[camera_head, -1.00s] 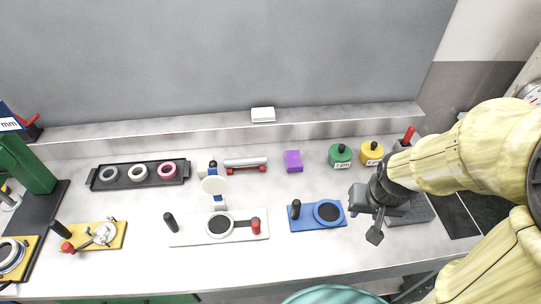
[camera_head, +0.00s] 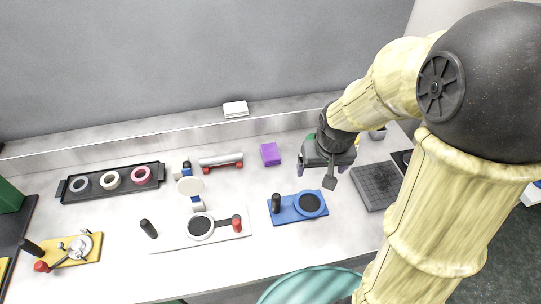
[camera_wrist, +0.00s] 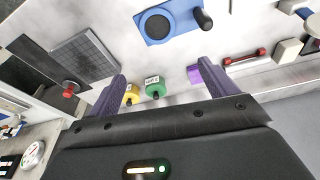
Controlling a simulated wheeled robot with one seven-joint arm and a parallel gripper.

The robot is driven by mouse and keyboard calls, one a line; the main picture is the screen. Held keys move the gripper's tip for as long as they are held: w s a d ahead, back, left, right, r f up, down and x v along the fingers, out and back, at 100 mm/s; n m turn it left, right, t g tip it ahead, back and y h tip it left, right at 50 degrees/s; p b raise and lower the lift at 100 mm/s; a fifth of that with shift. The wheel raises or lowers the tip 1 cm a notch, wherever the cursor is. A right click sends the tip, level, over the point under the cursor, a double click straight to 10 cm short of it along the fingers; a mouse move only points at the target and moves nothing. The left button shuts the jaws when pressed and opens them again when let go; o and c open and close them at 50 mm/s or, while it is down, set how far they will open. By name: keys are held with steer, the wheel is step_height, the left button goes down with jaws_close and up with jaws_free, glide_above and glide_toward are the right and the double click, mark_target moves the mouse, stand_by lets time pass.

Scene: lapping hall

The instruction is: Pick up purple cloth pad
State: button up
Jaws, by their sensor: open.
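The purple cloth pad (camera_head: 270,154) is a small block-like pad lying on the bench, left of my gripper in the head view and beyond the blue fixture. In the wrist view the purple pad (camera_wrist: 193,74) shows beside the right finger, partly hidden by it. My gripper (camera_head: 331,176) is above the bench, to the right of the pad and apart from it. In the wrist view its two fingers (camera_wrist: 160,85) are spread wide with nothing held between them.
A blue fixture (camera_head: 288,209) stands in front of the pad. A roller with red ends (camera_head: 221,160) lies left of it. Green (camera_wrist: 155,90) and yellow (camera_wrist: 131,97) weights stand near my fingers. A dark grid plate (camera_head: 374,186) is at right. A ledge (camera_head: 180,129) runs behind.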

steer(key=w+a+f+b, duration=0.1)
steer(key=w+a+f, duration=0.1)
steer(key=w+a, duration=0.2)
steer(key=w+a+f+n+b, duration=0.1)
steer(key=w+a+f, duration=0.1)
steer(key=w, duration=0.9)
steer(key=w+a+f+b, duration=0.2)
steer(key=w+a, duration=0.3)
steer(key=w, duration=0.2)
steer(key=shift+w+a+f+n+y, duration=0.2)
steer(key=shift+a+f+n+y, duration=0.1)
steer(key=shift+a+n, duration=0.1)
steer(key=p, duration=0.2)
glide_above(270, 151)
steer(key=s, duration=0.2)
step_height(270, 151, down, 12)
steer(key=shift+r, duration=0.15)
steer(key=x, duration=0.2)
steer(key=p+x, duration=0.1)
steer(key=x, duration=0.1)
steer(key=shift+d, duration=0.25)
steer(key=shift+w+f, duration=0.25)
steer(key=shift+f, duration=0.3)
steer(key=shift+f, duration=0.25)
